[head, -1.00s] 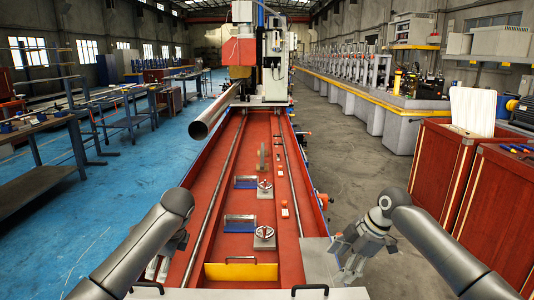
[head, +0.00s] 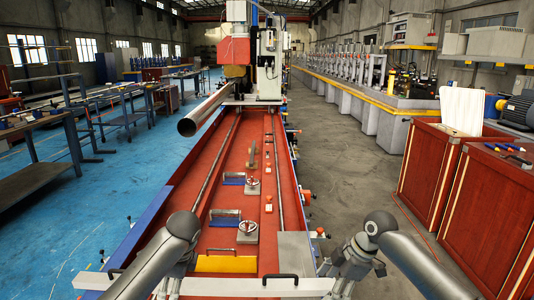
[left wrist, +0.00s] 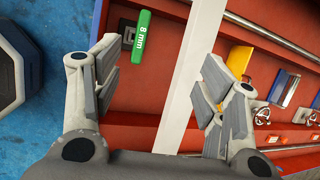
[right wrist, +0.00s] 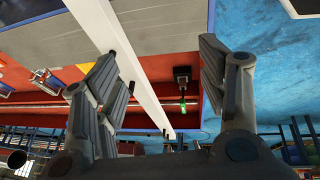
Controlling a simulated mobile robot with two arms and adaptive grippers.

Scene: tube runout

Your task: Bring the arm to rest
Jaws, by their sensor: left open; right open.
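My left gripper (head: 170,287) is at the bottom left of the head view, by the near end of the red machine bed. Its fingers stand apart and empty in the left wrist view (left wrist: 157,60). My right gripper (head: 343,280) is at the lower right of the head view, low beside the bed's near end. Its fingers are open and empty in the right wrist view (right wrist: 157,60). A pale crossbar (head: 220,286) with two black handles spans the bed's near end. It passes behind the finger gaps in both wrist views; I cannot tell the distance.
The red bed (head: 195,178) runs away ahead, with a yellow block (head: 225,264) and handwheels on it. A steel tube (head: 205,110) reaches out over it. A green "8 mm" tag (left wrist: 141,36) shows in the left wrist view. Wooden cabinets (head: 432,165) stand at right.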

